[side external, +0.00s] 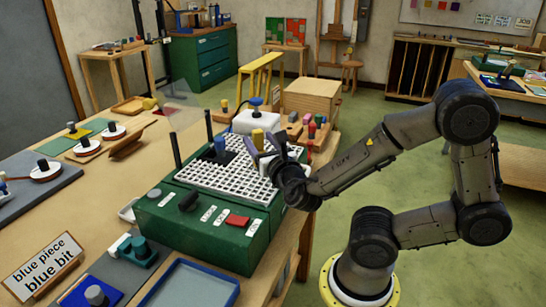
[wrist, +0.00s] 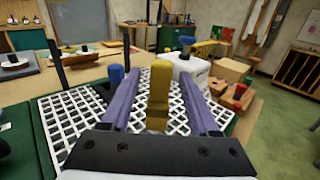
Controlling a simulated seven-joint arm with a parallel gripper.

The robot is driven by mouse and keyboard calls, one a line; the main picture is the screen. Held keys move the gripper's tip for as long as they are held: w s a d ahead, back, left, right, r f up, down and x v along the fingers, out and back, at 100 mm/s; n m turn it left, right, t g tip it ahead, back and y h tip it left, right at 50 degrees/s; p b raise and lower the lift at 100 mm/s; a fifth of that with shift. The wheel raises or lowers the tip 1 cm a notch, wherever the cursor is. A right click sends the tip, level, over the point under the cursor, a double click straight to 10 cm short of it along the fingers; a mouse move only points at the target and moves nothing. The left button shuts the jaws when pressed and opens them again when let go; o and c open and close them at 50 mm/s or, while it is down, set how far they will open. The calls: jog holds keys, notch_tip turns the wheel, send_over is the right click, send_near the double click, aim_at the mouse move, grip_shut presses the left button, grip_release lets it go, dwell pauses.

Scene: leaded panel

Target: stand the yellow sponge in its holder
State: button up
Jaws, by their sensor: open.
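A yellow upright block (wrist: 160,95) with a rounded top, which I take for the sponge, stands between my gripper's two purple fingers in the wrist view. Gaps show on both sides of it. My gripper (wrist: 156,88) is open around it, over the white grid. In the side view the yellow block (side external: 258,138) rises beside my gripper (side external: 263,153) at the grid's far right part. Its lower end is hidden there, so I cannot tell what it rests on. I cannot clearly pick out the sponge's holder.
The white grid (side external: 212,171) tops a green machine (side external: 200,222) with dark posts. A blue knob (side external: 220,145) stands on the grid. A white container (side external: 256,121) is behind it. Coloured pegs (side external: 312,130) stand on a wooden block to the right. A blue tray (side external: 190,285) lies in front.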

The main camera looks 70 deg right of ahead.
jog(key=shift+v, duration=4.65)
jog(key=shift+s+a, duration=0.35)
jog(key=shift+s, duration=0.1)
jog(key=s+d+f+m+g+y, duration=0.1)
jog(key=s+f+m+g+y, duration=0.5)
jog(key=s+m+g, duration=0.75)
jog(key=w+a+r+m+t+y, duration=0.6)
jog(key=w+a+m, duration=0.2)
jog(key=m, duration=0.5)
jog(key=shift+r+y, duration=0.2)
jog(key=shift+y, duration=0.2)
jog(key=shift+o, duration=0.5)
jog(key=shift+m, duration=0.25)
